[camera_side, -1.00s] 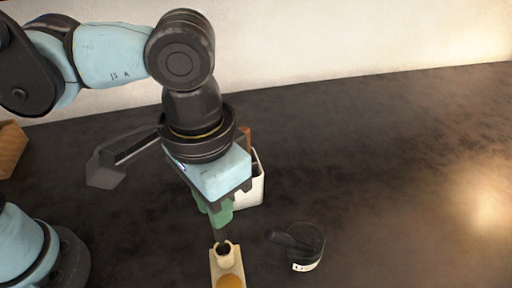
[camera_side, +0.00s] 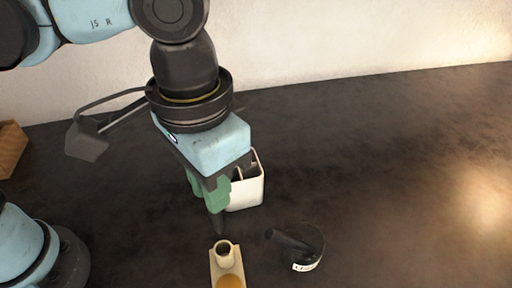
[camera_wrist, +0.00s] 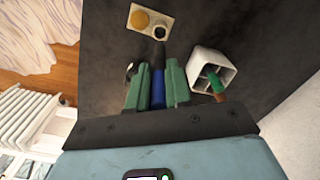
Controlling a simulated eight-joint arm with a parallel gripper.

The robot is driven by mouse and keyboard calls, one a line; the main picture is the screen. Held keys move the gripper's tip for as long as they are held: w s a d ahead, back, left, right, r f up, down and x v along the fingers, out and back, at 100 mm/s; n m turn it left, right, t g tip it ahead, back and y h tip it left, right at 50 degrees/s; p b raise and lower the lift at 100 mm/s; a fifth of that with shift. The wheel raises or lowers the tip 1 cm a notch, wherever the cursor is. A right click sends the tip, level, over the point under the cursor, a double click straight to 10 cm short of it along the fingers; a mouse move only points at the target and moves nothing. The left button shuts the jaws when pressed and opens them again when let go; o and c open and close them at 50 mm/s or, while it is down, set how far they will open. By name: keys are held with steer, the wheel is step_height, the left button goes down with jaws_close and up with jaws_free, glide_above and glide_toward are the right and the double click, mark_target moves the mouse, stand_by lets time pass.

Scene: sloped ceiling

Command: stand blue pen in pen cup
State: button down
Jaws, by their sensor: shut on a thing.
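My gripper (camera_side: 212,203) has green fingers, shut on the blue pen (camera_wrist: 158,92). In the wrist view the pen's blue body sits between the fingers, with a dark end (camera_wrist: 159,54) beyond them. In the side view only the pen's dark lower end (camera_side: 218,224) shows, pointing down, just above the beige holder (camera_side: 214,268) and apart from its round socket. The white pen cup (camera_side: 247,194) stands behind and right of the fingers, partly hidden by my gripper. The wrist view shows compartments in the cup (camera_wrist: 198,80), with a green and brown item (camera_wrist: 216,86) inside.
A black round pot (camera_side: 310,246) with a dark handle-like piece and a white label stands right of the beige holder. The holder has an orange disc (camera_side: 231,282) at its front. A wooden box (camera_side: 11,150) is at the far left. The dark tabletop is clear at right.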

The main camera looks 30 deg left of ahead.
step_height(320, 180, up, 9)
steer(key=shift+f, duration=0.2)
steer(key=w+a, duration=0.9)
steer(key=w, duration=0.5)
steer(key=shift+f, duration=2.65)
steer(key=shift+f, duration=0.1)
step_height(320, 180, down, 11)
steer(key=shift+f, duration=0.15)
